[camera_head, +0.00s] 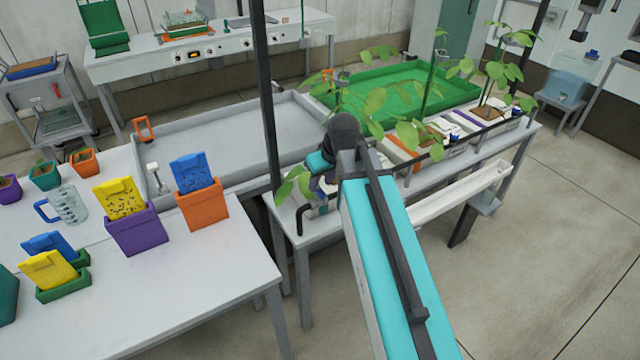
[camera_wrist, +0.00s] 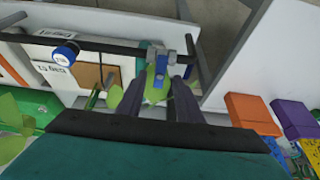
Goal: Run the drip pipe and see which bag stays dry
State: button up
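The dark drip pipe (camera_head: 488,131) runs along the front of the planted bench in the head view, and it crosses the upper part of the wrist view (camera_wrist: 110,47). A blue-and-grey valve-like fitting (camera_wrist: 160,66) sits at the pipe's end. My gripper (camera_wrist: 159,82) has its two dark fingers apart, with the fitting between or just beyond the tips; contact is unclear. A blue round knob (camera_wrist: 66,52) is on the pipe to the left. White grow bags (camera_head: 497,118) with leafy plants stand along the pipe. My arm hides part of them and most of the gripper in the head view.
A green tray (camera_head: 400,88) lies behind the bags, and a white gutter (camera_head: 460,192) runs below the bench front. A dark post (camera_head: 265,90) stands left of my arm. The left table holds orange (camera_head: 202,206) and purple (camera_head: 137,232) boxes.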

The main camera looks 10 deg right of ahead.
aim_at(318, 192)
jog(key=shift+x, duration=1.1)
grip_shut()
